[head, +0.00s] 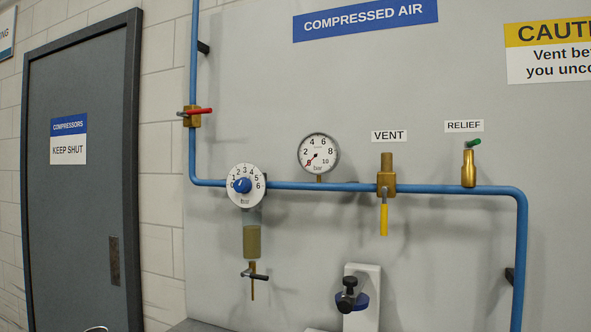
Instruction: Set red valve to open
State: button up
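The red valve is a brass body (192,120) on the vertical blue pipe at the left of the panel. Its red lever (200,111) points right, roughly horizontal, and lies across the vertical pipe. Nothing touches the lever. My gripper is not in view.
A regulator dial (245,186) with a blue knob, a pressure gauge (319,153) and a yellow-handled vent valve (386,190) sit along the horizontal pipe. A relief valve (468,168) is at right. A black and blue fitting (349,296) projects below. A grey door (82,180) stands left.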

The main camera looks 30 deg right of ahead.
aim_at(197, 113)
jog(key=i+j+z, duration=0.1)
jog(key=i+j, duration=0.6)
jog(key=j, duration=0.15)
jog(key=i+j+z, duration=0.15)
jog(key=i+j, duration=0.55)
jog(key=j, duration=0.2)
jog(key=z, duration=0.05)
